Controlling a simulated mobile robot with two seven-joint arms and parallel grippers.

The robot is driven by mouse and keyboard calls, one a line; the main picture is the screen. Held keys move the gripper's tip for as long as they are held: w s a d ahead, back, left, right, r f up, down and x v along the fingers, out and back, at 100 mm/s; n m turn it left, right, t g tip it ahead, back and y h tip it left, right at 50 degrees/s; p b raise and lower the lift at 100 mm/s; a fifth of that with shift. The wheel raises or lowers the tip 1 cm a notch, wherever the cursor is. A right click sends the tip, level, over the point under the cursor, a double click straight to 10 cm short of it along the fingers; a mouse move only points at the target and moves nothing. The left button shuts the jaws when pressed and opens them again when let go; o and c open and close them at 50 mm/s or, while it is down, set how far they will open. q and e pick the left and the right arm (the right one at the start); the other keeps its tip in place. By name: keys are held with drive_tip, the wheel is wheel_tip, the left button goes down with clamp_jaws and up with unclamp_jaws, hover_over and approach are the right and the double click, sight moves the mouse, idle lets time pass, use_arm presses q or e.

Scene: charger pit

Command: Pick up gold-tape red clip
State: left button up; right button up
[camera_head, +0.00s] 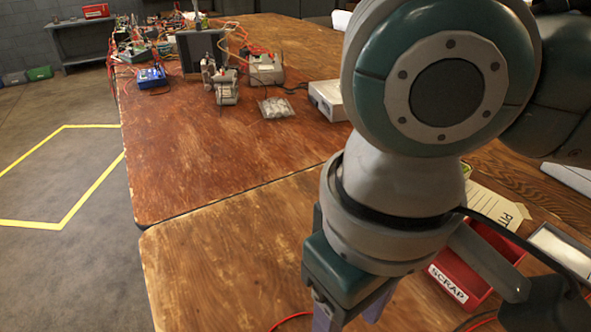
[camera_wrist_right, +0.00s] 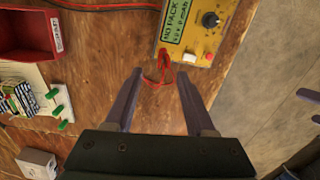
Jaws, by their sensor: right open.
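In the right wrist view, a looped red lead (camera_wrist_right: 152,82) hangs at the lower edge of a yellow charger box (camera_wrist_right: 200,30). I cannot make out a separate clip or gold tape on it. My right gripper (camera_wrist_right: 160,60) is open, with the lead's loop between its fingers as seen from the wrist; whether they touch is unclear. In the head view the right gripper (camera_head: 347,322) points down at the bottom edge, and my arm hides much of the table. My left gripper does not show clearly in either view.
A red SCRAP bin (camera_head: 462,283) stands right of the arm on the wooden table (camera_head: 230,240). A paper marked PIT (camera_head: 497,207) lies behind it. Wired devices (camera_head: 225,85) fill the far table. Its near middle is clear. Another red wire (camera_wrist_right: 105,8) runs along the wrist view's top.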

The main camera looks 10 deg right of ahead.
drive_tip(key=f, duration=0.2)
drive_tip(key=f+b, duration=0.1)
drive_tip(key=f, duration=0.3)
drive_tip(key=shift+s+a+f+b, duration=0.15)
drive_tip(key=shift+s+f+b, duration=0.1)
drive_tip(key=shift+s+b, duration=0.1)
drive_tip(key=shift+c, duration=1.4)
clamp_jaws()
